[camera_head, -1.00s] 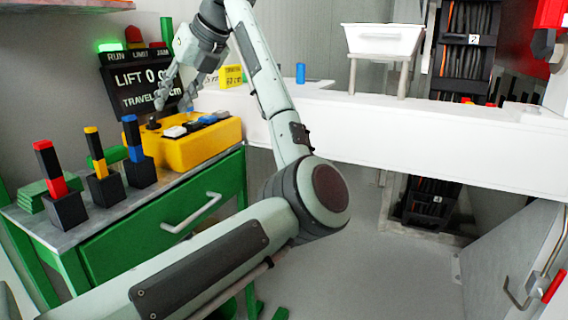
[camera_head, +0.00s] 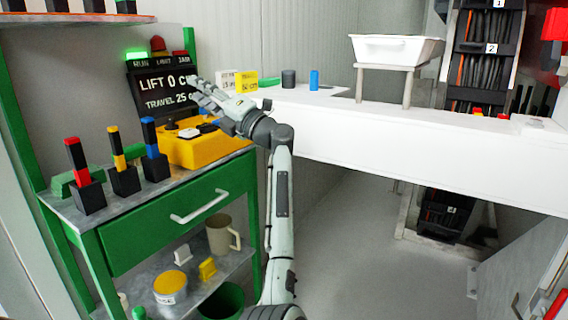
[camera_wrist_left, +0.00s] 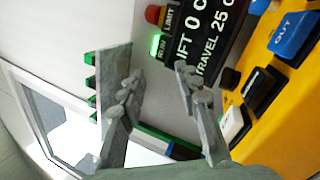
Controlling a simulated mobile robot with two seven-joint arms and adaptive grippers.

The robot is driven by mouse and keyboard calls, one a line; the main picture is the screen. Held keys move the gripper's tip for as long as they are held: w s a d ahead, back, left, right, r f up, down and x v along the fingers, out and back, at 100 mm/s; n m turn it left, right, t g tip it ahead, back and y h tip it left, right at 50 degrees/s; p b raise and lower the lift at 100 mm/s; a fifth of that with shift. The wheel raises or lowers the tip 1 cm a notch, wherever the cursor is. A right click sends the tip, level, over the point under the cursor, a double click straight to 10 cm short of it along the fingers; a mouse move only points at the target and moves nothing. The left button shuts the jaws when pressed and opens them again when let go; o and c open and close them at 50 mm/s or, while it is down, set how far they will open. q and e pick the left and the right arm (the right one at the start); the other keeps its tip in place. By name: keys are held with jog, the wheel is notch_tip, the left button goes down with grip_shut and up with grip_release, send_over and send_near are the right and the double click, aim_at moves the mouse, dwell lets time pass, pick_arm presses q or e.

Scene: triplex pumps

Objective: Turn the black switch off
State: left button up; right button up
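A yellow control box (camera_head: 205,150) stands on the green bench, with a row of white, black and blue switches on top. In the left wrist view the black switch (camera_wrist_left: 262,90) lies between a white switch (camera_wrist_left: 233,122) and a blue switch (camera_wrist_left: 295,35) marked OUT. The black switch's on or off position is unclear. My left gripper (camera_head: 197,88) is above the box in front of the dark display. The left wrist view shows its two fingers (camera_wrist_left: 157,88) spread apart with nothing between them, to the left of the switches. My right gripper is out of view.
The display (camera_head: 163,90) reads LIFT 0 and TRAVEL 25, with a green lamp (camera_head: 137,54) lit above it. A black knob (camera_head: 170,125) rises from the box. Several coloured-handled black blocks stand to the left. A white beam (camera_head: 400,130) runs to the right.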

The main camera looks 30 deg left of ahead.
pick_arm(q)
jog(key=w+d+f+m+t+h, duration=0.5)
jog(key=f+m+t, duration=0.4)
jog(key=m, duration=0.4)
jog(key=w+d+f+m+t+h+p, duration=0.1)
jog(key=w+d+f+m+t+h, duration=0.5)
jog(key=m, duration=0.7)
jog(key=d+f+t+h, duration=0.2)
jog(key=d+f+t, duration=0.1)
jog(key=f, duration=0.1)
jog(key=shift+d+f+m+t, duration=0.15)
jog(key=shift+d+m+t, duration=0.15)
jog(key=shift+t, duration=0.1)
jog(key=shift+a, duration=0.1)
